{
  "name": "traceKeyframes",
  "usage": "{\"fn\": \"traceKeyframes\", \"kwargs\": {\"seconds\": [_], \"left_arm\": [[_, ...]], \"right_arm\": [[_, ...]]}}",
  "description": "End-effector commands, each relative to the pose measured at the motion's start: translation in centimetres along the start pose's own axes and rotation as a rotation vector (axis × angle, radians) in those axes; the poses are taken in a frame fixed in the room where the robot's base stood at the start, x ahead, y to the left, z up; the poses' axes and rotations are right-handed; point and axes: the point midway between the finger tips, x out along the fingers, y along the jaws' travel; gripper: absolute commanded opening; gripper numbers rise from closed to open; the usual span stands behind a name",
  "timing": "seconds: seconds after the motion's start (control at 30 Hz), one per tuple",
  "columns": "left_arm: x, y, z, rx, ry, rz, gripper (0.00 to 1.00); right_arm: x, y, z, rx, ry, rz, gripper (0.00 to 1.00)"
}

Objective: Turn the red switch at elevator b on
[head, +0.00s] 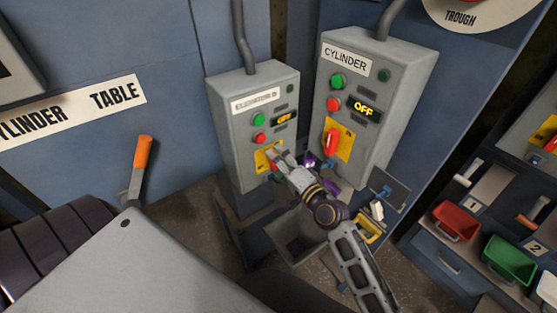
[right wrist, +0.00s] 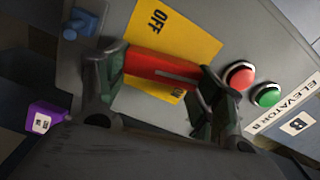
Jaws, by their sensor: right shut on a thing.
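The elevator B box (head: 234,152) is the left grey control box in the head view; the right wrist view shows its "ELEVATOR B" label (right wrist: 284,108). Its red switch (right wrist: 160,70) sits on a yellow plate (right wrist: 195,40) marked OFF and ON. My right gripper (head: 277,160) reaches up to this plate; its fingers in the right wrist view are shut on the two ends of the red handle. In the head view the gripper mostly hides the switch. The amber display (head: 284,118) is lit but hard to read. My left gripper is not in view.
The cylinder box (head: 390,80) stands close on the right, with its own red switch (head: 331,142) and an OFF display. Red (right wrist: 240,74) and green (right wrist: 266,94) buttons sit beside the gripped switch. An orange-handled lever (head: 142,155) stands at left; red and green bins at right.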

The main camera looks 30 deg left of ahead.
Motion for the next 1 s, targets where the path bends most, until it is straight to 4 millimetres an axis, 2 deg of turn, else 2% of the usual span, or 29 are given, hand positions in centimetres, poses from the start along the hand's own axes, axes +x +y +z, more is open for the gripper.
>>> {"fn": "traceKeyframes", "kwargs": {"seconds": [0.33,0.9,0.93,1.0], "left_arm": [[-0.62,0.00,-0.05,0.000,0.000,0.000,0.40],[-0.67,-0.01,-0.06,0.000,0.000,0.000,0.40],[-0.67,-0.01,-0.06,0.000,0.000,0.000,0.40],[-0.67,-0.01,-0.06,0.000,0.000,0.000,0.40]], "right_arm": [[-0.01,0.20,-0.02,0.194,0.001,0.001,0.44],[-0.03,0.32,-0.03,0.235,0.001,0.001,0.44],[-0.03,0.32,-0.04,0.235,0.001,0.001,0.72],[-0.03,0.31,-0.03,0.234,0.001,0.001,0.81]]}}
